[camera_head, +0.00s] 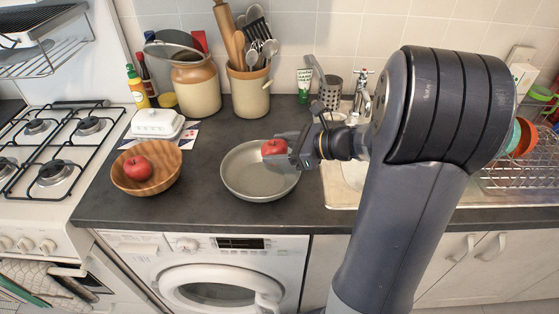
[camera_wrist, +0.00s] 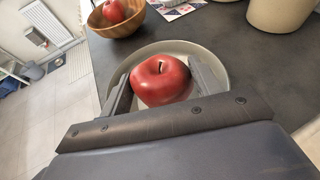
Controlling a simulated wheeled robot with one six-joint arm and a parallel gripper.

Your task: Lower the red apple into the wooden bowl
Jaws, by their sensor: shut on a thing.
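A red apple (camera_head: 274,147) is between the fingers of my gripper (camera_head: 284,151), over the grey metal pan (camera_head: 258,189). In the wrist view the gripper (camera_wrist: 160,88) is shut on this apple (camera_wrist: 160,79), with a finger on each side. I cannot tell how far the apple is above the pan. The wooden bowl (camera_head: 147,183) stands on the counter to the left of the pan. Another red apple (camera_head: 137,168) lies in the bowl. In the wrist view the bowl (camera_wrist: 128,27) is at the top, beyond the pan.
A white butter dish (camera_head: 157,123) stands behind the bowl. A utensil crock (camera_head: 248,90) and a brown jar (camera_head: 196,85) stand at the back. The gas hob (camera_head: 60,150) is at the left, the sink and dish rack (camera_head: 520,165) at the right. Bare counter separates bowl and pan.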

